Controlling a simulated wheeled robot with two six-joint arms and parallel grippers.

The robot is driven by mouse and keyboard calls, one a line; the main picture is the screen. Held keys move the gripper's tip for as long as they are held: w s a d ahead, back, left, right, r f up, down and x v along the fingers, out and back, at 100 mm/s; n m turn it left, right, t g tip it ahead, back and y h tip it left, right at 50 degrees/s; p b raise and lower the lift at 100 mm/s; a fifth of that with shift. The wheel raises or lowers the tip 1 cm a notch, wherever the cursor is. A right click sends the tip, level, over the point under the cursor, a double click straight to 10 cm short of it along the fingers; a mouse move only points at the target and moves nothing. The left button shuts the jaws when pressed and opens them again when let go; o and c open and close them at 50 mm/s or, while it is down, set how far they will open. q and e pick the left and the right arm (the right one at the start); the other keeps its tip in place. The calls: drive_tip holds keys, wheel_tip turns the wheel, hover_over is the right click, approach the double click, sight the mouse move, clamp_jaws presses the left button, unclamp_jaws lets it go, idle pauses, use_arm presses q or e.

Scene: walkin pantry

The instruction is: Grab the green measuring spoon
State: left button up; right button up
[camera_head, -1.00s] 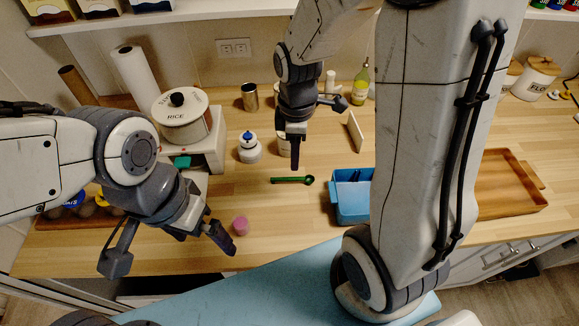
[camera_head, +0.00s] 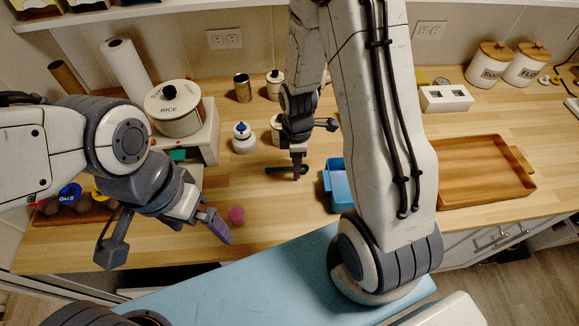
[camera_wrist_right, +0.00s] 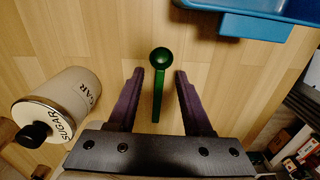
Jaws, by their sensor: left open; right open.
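The green measuring spoon (camera_head: 284,170) lies on the wooden counter, left of the blue bin. My right gripper (camera_head: 299,174) is open just above it and hides part of it in the head view. In the right wrist view the spoon (camera_wrist_right: 159,84) lies between the two open fingers of my right gripper (camera_wrist_right: 156,85), handle toward the palm and round bowl just past the fingertips. No finger visibly touches it. My left gripper (camera_head: 172,245) is open and empty over the counter's front left, near a small pink cup (camera_head: 237,215).
A blue bin (camera_head: 340,188) stands right of the spoon. A sugar canister (camera_wrist_right: 62,97) stands left of the right gripper in the wrist view. A white bottle with a blue cap (camera_head: 243,140) and a rice canister (camera_head: 174,110) stand further left. A wooden tray (camera_head: 480,172) is at the right.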

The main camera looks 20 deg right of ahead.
drive_tip(key=shift+f, duration=0.25)
clamp_jaws()
drive_tip(key=shift+r, duration=0.1)
